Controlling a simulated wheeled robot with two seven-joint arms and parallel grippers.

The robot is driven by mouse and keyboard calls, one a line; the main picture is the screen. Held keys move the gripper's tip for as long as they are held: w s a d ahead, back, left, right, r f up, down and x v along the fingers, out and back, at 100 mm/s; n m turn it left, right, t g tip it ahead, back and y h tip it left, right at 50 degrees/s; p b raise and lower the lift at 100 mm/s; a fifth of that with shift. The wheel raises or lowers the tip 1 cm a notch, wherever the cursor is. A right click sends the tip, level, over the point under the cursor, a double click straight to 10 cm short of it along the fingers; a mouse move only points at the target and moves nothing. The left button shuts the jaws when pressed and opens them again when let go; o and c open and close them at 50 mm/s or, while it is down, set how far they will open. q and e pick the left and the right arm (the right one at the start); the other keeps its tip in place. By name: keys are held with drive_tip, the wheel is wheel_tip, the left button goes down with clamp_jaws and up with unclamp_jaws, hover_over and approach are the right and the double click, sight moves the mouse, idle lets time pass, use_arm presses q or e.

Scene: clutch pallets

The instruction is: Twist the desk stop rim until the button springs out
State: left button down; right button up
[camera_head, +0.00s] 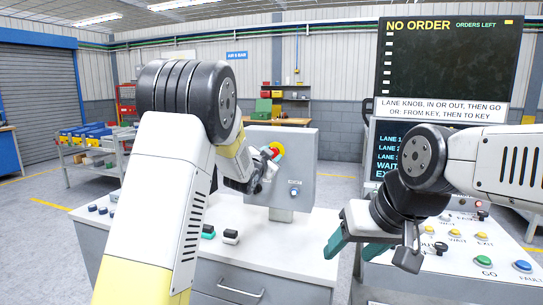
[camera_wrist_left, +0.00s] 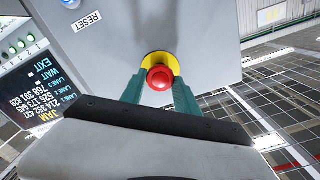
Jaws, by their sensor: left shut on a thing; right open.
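The desk stop has a red button (camera_wrist_left: 160,78) on a yellow rim (camera_wrist_left: 163,58), on the front of a grey box (camera_head: 302,165). In the head view the red and yellow stop (camera_head: 276,150) is partly hidden by my left gripper (camera_head: 264,168). In the left wrist view the teal fingers of my left gripper (camera_wrist_left: 159,97) stand on either side of the red button, shut on the stop. Whether the button is in or out is hard to tell. My right gripper (camera_head: 358,247) is open and empty, above the front right of the desk.
A RESET label (camera_wrist_left: 87,21) is on the box, and a blue button (camera_head: 295,192) is on its front. The white desk (camera_head: 290,240) carries small black and green switches (camera_head: 231,237). A button console (camera_head: 460,250) stands at right under an order board (camera_head: 450,60).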

use_arm(q)
drive_tip(key=shift+m, duration=1.2)
drive_tip(key=c, duration=0.9)
unclamp_jaws()
drive_tip(key=shift+s, duration=0.15)
drive_tip(key=v, duration=0.7)
drive_tip(key=shift+s, duration=0.25)
drive_tip(key=shift+a, duration=0.1)
